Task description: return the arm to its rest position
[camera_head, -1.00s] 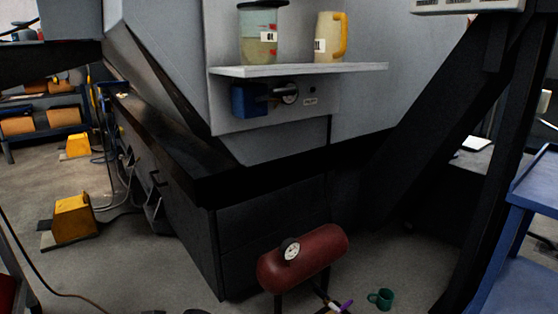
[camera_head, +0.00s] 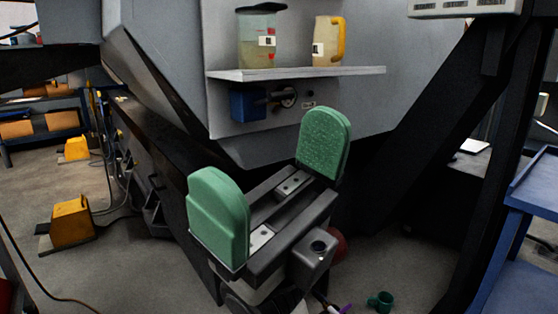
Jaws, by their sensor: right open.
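My right gripper (camera_head: 271,187) shows large in the lower middle of the head view. Its two green padded fingers stand wide apart with nothing between them. It is in front of the grey machine, below the shelf, and appears clear of both. My left gripper is out of view.
A wall shelf (camera_head: 300,74) holds a clear container with a dark lid (camera_head: 262,40) and a yellow-handled jug (camera_head: 328,42). A red tank (camera_head: 339,246) is mostly hidden behind my gripper. A green mug (camera_head: 380,301) is on the floor. A blue cart (camera_head: 530,190) stands at right.

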